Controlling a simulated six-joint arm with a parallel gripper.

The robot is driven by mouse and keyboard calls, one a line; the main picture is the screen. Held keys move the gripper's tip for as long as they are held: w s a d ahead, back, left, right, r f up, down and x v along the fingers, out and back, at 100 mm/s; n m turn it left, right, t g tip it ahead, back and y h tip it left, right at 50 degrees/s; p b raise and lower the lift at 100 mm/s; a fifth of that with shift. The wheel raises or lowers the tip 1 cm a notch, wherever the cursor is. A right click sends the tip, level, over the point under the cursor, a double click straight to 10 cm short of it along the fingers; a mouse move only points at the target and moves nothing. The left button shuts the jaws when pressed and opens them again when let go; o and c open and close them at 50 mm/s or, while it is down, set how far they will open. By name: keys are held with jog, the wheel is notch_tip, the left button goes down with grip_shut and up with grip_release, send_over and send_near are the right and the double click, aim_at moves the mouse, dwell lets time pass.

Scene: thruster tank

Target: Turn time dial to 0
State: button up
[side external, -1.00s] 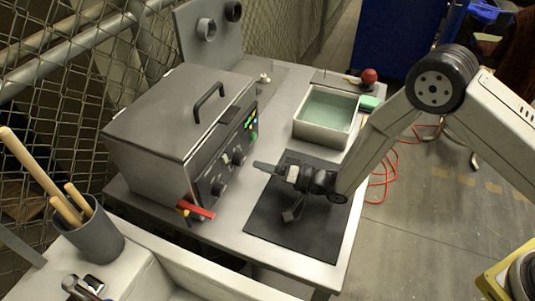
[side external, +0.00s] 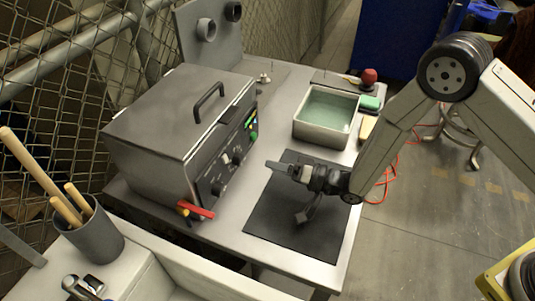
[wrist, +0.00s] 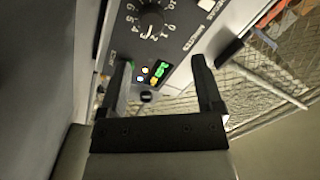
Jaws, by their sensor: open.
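The grey lidded tank (side external: 165,125) stands on the table, with a dark control panel on its right face. The panel carries two knobs, an upper one (side external: 238,156) and a lower one (side external: 217,187). In the wrist view, a black dial (wrist: 151,22) ringed by white numbers is at the top, beside lettering that looks like "MINUTES". Its exact setting is too small to read.
A red-handled valve (side external: 196,210) sticks out at the tank's lower front corner. A black mat (side external: 285,225) lies under my gripper. A cup of wooden sticks (side external: 95,235) is at left.

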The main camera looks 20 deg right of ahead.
notch_tip(320, 180, up, 4)
jog(key=m, duration=0.4)
send_near(243, 161)
jog(key=shift+w+a+f+t, duration=0.2)
jog(key=shift+a+t, duration=0.1)
jog(key=shift+a, duration=0.2)
jog(key=shift+a+r, duration=0.1)
jog(key=shift+x, duration=3.85)
grip_shut()
jog(key=shift+n, duration=0.3)
